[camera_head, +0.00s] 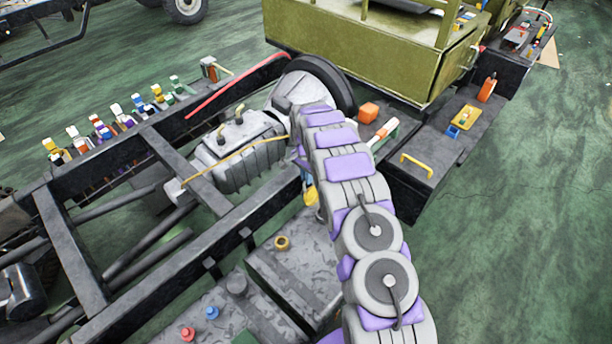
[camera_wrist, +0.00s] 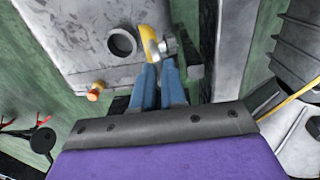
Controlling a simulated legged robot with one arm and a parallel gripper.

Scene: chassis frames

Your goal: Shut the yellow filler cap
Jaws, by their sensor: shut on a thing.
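The yellow filler cap (camera_wrist: 151,42) stands on edge, tilted up, beside a dark round filler opening (camera_wrist: 121,43) in the top of a grey tank (camera_wrist: 85,40). The opening is uncovered. My gripper (camera_wrist: 160,68) has blue fingers closed close together at the cap's lower edge, by a small grey metal part (camera_wrist: 167,46). In the head view, the yellow cap (camera_head: 311,196) shows beside my arm, at the frame rail. My arm hides much of the gripper there, and I cannot make out the opening in that view.
An orange-brass fitting (camera_wrist: 95,91) sticks up at the tank's near edge. The dark chassis rail (camera_head: 250,212) and grey engine block (camera_head: 240,150) lie left of my arm. A black box step (camera_head: 430,150) with loose items stands to the right. Green floor is clear at the far right.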

